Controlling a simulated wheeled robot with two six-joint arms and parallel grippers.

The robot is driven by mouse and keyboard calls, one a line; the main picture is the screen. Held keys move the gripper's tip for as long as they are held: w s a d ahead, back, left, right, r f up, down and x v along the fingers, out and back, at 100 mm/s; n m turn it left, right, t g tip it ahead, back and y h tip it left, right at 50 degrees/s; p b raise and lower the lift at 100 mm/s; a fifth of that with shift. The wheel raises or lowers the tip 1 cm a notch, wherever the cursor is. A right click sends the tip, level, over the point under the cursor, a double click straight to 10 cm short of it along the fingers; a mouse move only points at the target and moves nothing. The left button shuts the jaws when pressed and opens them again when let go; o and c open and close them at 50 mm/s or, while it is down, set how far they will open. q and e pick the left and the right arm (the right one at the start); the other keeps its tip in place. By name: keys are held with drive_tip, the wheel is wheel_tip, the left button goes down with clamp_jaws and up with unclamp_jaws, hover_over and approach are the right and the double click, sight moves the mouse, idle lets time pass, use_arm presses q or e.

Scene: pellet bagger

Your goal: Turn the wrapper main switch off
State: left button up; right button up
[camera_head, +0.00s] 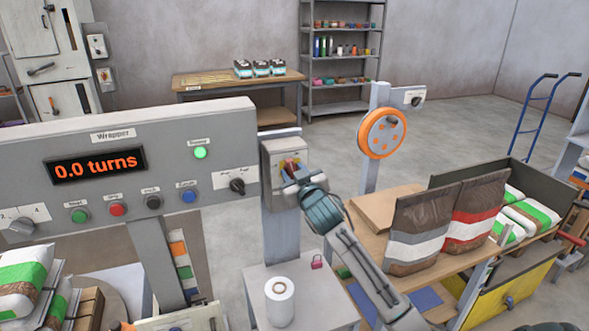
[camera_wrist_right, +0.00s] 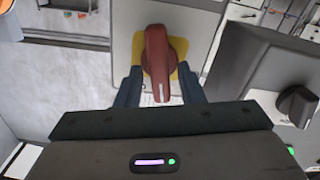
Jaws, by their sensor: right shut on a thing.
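The wrapper main switch is a red rotary handle (camera_wrist_right: 157,62) on a yellow plate (camera_wrist_right: 181,70), mounted on a grey box (camera_head: 283,150) on a post right of the wrapper panel. In the right wrist view the handle points nearly straight down the picture. My right gripper (camera_wrist_right: 160,90) has one finger on each side of the handle's lower part and is shut on it. In the head view my right gripper (camera_head: 300,178) covers much of the handle. My left gripper is not in view.
The wrapper panel (camera_head: 230,125) shows "0.0 turns" (camera_head: 97,165), a lit green lamp (camera_head: 200,153), several buttons and a black knob (camera_head: 237,186). A white roll (camera_head: 280,302) and a red padlock (camera_head: 317,262) sit on the stand below. Bags (camera_head: 420,235) stand at right.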

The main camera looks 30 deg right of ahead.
drive_tip(key=shift+r+n+p, duration=0.15)
drive_tip(key=shift+n+p, duration=0.5)
drive_tip(key=shift+n, duration=0.25)
drive_tip(key=n+p, duration=0.1)
drive_tip(key=n, duration=0.1)
drive_tip(key=n+p, duration=0.1)
drive_tip(key=p, duration=0.1)
drive_tip(key=shift+a+n, duration=0.2)
drive_tip(key=shift+n, duration=0.2)
drive_tip(key=n+p, duration=0.3)
drive_tip(key=n, duration=0.1)
drive_tip(key=shift+f, duration=0.2)
drive_tip(key=n+p, duration=0.1)
drive_tip(key=n, duration=0.1)
drive_tip(key=n+p, duration=0.2)
drive_tip(key=shift+a+f, duration=0.1)
drive_tip(key=shift+f, duration=0.1)
drive_tip(key=shift+f+n+p, duration=0.15)
drive_tip(key=shift+n+p, duration=0.4)
drive_tip(key=shift+n, duration=0.15)
drive_tip(key=shift+f, duration=0.1)
drive_tip(key=o, duration=0.6)
